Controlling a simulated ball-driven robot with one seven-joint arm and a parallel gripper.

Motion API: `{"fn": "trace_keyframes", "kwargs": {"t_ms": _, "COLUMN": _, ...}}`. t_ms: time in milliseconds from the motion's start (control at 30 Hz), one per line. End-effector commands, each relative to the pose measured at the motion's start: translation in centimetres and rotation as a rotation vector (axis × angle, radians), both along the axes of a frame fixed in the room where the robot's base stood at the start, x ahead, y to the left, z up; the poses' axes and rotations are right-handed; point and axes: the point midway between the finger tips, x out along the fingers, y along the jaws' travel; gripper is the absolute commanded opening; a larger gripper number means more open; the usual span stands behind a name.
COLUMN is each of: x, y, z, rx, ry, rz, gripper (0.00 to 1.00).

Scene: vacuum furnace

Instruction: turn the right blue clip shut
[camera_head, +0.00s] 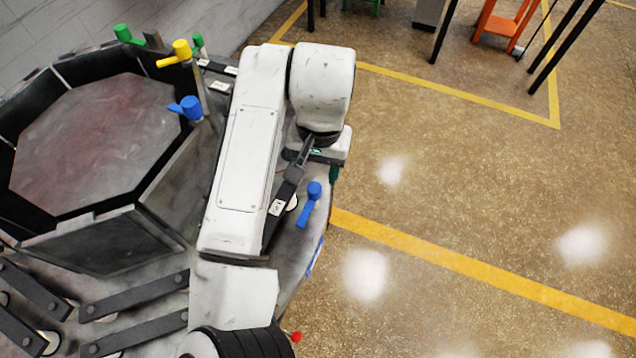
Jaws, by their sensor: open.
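The right blue clip (312,198) stands on the rim of the round furnace, just right of my white forearm. Its rounded knob is at the top and its flat lever points down and to the left. A second blue clip (187,108) is on the left side of my arm, near the octagonal chamber. My gripper (331,168) is above and slightly right of the right blue clip, apart from it in the picture. It is open with nothing seen in it. My wrist hides most of its fingers.
The furnace's open octagonal chamber (95,140) is at the left. A yellow clip (180,52) and green clips (126,34) stand on the far rim. Dark link bars (135,296) lie at the lower left. Open floor (450,170) with yellow lines is at the right.

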Motion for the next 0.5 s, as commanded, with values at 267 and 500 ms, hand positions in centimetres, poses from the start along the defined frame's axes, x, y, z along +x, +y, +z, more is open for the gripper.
{"fn": "trace_keyframes", "kwargs": {"t_ms": 267, "x": 0.0, "y": 0.2, "z": -5.1, "rx": -0.002, "ry": 0.002, "rz": 0.002, "gripper": 0.58}}
{"fn": "trace_keyframes", "kwargs": {"t_ms": 500, "x": 0.0, "y": 0.3, "z": -8.0, "rx": -0.001, "ry": 0.000, "rz": 0.000, "gripper": 0.58}}
